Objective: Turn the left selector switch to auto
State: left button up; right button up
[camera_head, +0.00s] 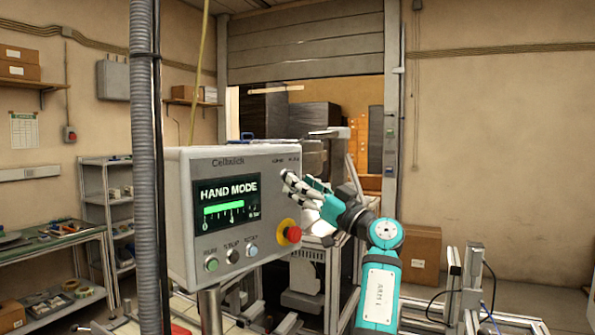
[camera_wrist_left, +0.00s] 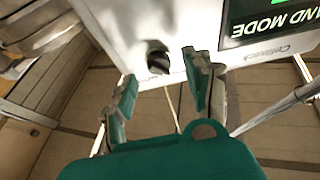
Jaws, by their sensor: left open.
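The control box (camera_head: 178,225) stands at the middle left of the head view, and its screen (camera_head: 226,205) reads HAND MODE. In the left wrist view the box face (camera_wrist_left: 118,22) and screen (camera_wrist_left: 270,18) appear upside down. A dark round knob (camera_wrist_left: 158,62), apparently a selector switch, is on the face beside the screen. My left gripper (camera_head: 290,183) is open in front of the box's upper right face. In the wrist view, its fingers (camera_wrist_left: 160,72) show on either side of the knob; contact cannot be told.
A red emergency stop (camera_head: 292,234) sits close below my gripper. A grey hose (camera_head: 146,150) hangs at left. Cartons (camera_head: 421,255) stand behind.

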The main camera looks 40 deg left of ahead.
pick_arm(q)
jog(key=shift+x, duration=1)
grip_shut()
